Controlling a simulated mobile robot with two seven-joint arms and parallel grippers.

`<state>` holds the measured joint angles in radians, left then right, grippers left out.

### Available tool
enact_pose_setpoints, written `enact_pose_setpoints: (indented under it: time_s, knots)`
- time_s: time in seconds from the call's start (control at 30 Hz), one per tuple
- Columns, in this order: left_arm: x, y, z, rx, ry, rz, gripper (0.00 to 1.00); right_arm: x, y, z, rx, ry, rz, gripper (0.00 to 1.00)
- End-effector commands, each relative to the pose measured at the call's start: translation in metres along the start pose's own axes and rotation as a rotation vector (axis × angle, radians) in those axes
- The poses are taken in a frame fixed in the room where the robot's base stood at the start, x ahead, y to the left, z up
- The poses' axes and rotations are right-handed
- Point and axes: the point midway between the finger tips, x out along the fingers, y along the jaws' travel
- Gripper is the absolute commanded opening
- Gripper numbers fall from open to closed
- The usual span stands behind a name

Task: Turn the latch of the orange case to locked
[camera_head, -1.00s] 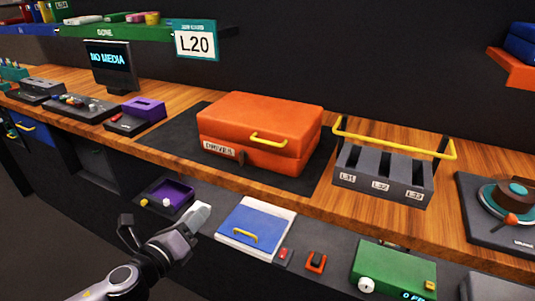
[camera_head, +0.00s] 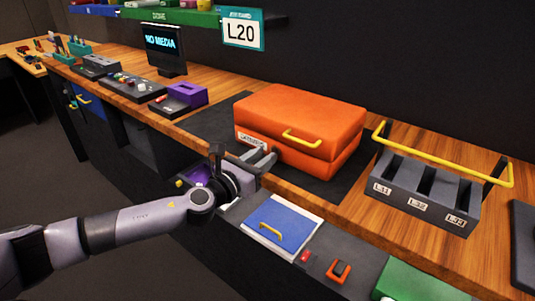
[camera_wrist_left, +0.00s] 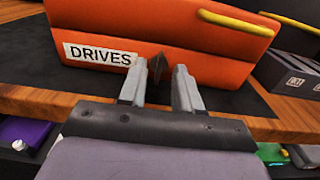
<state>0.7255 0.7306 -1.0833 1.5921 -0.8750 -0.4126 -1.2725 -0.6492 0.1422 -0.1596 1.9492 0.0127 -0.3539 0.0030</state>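The orange case (camera_head: 300,118) lies shut on the workbench, with a yellow handle on its front and a white label that reads DRIVES in the left wrist view (camera_wrist_left: 100,54). Its dark latch (camera_wrist_left: 155,66) is on the front face just right of the label. In the head view my gripper hides the latch. My left gripper (camera_head: 259,158) is open at the case's front, and its fingers show in the left wrist view (camera_wrist_left: 160,85). The latch appears between the fingertips, nearer the left one; I cannot tell whether they touch it. My right gripper is in neither view.
A grey slotted rack (camera_head: 425,193) with a yellow bar stands right of the case. Below the bench edge are a blue-lidded box (camera_head: 280,222), a purple tray (camera_head: 200,175) and red switches (camera_head: 339,270). A dark mat (camera_head: 215,122) lies under the case.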

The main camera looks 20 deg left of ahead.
Motion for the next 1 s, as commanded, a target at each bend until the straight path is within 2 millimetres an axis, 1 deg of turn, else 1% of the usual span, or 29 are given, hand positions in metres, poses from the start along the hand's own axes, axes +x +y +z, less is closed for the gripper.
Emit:
enact_pose_setpoints:
  time_s: [0.03,0.2,0.33,0.57,0.67,0.7,1.0]
  knots:
    - [0.006,0.0,0.0,0.0,-0.001,0.001,0.33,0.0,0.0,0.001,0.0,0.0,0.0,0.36]
    - [0.018,0.0,0.0,0.0,-0.001,0.0,0.33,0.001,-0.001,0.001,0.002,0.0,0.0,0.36]
    - [0.022,0.0,0.0,-0.001,0.0,0.0,0.33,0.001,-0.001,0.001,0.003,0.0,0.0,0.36]
    - [0.022,0.0,0.0,-0.002,0.0,0.0,0.33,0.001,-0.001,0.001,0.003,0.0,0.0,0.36]
    - [0.022,0.0,0.0,-0.002,0.0,0.0,0.04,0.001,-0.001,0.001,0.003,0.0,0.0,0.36]
    - [0.022,0.0,0.0,-0.002,0.0,0.0,0.0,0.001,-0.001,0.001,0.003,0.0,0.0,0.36]
    - [0.022,0.0,0.0,-0.015,0.0,0.0,0.0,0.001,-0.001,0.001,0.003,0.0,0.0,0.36]
